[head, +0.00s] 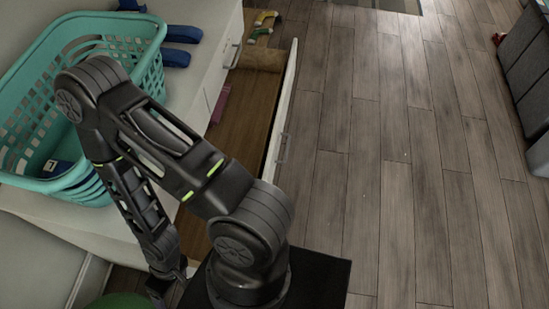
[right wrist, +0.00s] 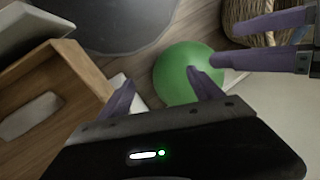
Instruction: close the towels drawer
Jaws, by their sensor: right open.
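The towels drawer (head: 248,122) stands pulled out from the white cabinet in the head view, with a wooden inside and a white front (head: 288,95) with a handle (head: 283,148). It holds a brown folded thing (head: 262,58), a pink thing (head: 220,104) and yellow-green things (head: 262,20). A dark arm of mine crosses its near end and hides part of it. In the right wrist view, my right gripper (right wrist: 160,82) is open and empty, beside a wooden drawer corner (right wrist: 88,72). My left gripper (right wrist: 228,44) enters from the right, its purple fingers apart with nothing between them.
A teal laundry basket (head: 30,110) and blue folded things (head: 180,36) are on the cabinet top. A green ball (right wrist: 185,72) lies on the floor near the grippers, with a wicker basket (right wrist: 240,12) beyond. The wooden floor (head: 375,150) right of the drawer is clear.

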